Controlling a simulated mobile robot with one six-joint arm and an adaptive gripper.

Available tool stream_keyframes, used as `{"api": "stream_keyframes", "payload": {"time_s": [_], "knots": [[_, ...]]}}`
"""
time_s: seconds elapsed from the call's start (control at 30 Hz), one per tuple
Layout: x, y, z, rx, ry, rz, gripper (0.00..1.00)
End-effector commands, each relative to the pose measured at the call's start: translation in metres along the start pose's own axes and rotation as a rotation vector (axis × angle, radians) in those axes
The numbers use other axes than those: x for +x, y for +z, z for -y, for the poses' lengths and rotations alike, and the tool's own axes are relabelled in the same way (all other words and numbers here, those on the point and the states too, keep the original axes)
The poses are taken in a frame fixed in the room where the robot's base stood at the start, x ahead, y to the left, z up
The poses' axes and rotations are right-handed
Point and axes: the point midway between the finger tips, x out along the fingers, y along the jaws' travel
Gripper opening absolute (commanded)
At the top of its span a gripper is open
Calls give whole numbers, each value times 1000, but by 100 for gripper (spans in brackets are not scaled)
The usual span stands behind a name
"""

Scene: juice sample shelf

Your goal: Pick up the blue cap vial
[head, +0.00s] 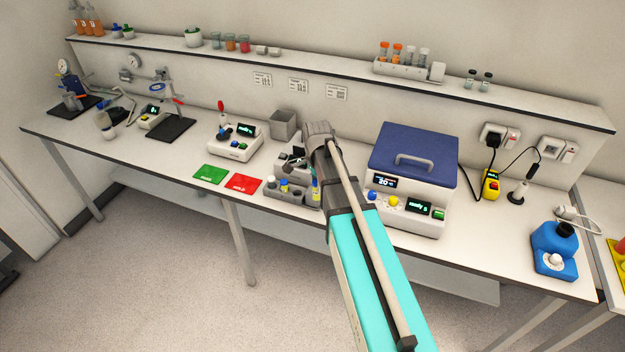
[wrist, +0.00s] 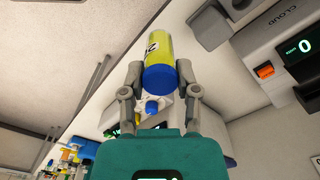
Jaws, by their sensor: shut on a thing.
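In the wrist view, my gripper (wrist: 160,74) is shut on the blue cap vial (wrist: 158,47). The vial has yellow-green contents, a white label with dark print and a blue cap. The fingers grip it from both sides around the cap end. In the head view, my gripper (head: 292,163) is partly hidden by my arm, above the grey rack (head: 290,198) at the bench's front. Blue-capped vials, one of them tall and yellow (head: 316,190), show at the rack; I cannot tell from this view which one I hold.
A blue-lidded device (head: 412,160) stands close to the right of my arm. A small readout device (head: 235,142), green mat (head: 210,174) and red mat (head: 244,184) lie to the left. A grey bin (head: 285,124) stands behind.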

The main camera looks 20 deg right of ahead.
Motion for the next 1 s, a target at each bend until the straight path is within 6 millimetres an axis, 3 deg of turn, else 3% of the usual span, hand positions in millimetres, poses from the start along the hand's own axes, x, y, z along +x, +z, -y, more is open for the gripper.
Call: {"api": "stream_keyframes", "payload": {"time_s": [0.67, 1.0], "knots": [[2, 0, 0, 0, 0, 0, 0], [33, 0, 0, 0, 0, 0, 0]]}}
